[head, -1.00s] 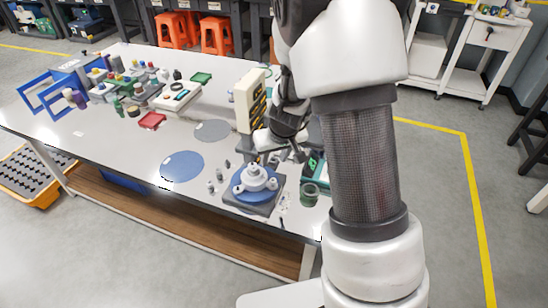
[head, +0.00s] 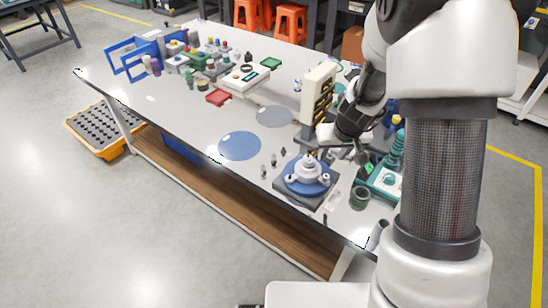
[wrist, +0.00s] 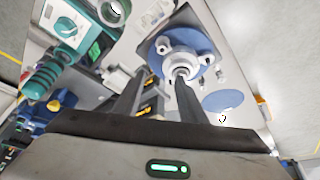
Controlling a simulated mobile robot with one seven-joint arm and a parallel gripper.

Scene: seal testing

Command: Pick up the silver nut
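I cannot pick out the silver nut with certainty. Several small metal pieces (head: 264,172) stand on the table beside a grey flange (head: 308,170) with round lugs. The flange sits on a blue disc on a dark square plate (head: 290,195). In the wrist view the flange (wrist: 186,55) is just beyond the right fingertip, and small pieces (wrist: 203,81) lie beside the disc. My gripper (wrist: 162,75) is open, with nothing visible between its fingers. In the head view my gripper (head: 364,155) is above the table, right of the flange, partly hidden by my arm.
A cream instrument (head: 318,93) stands behind the flange. A blue round mat (head: 240,146) and a grey one (head: 275,116) lie flat at left. The table's front edge is close.

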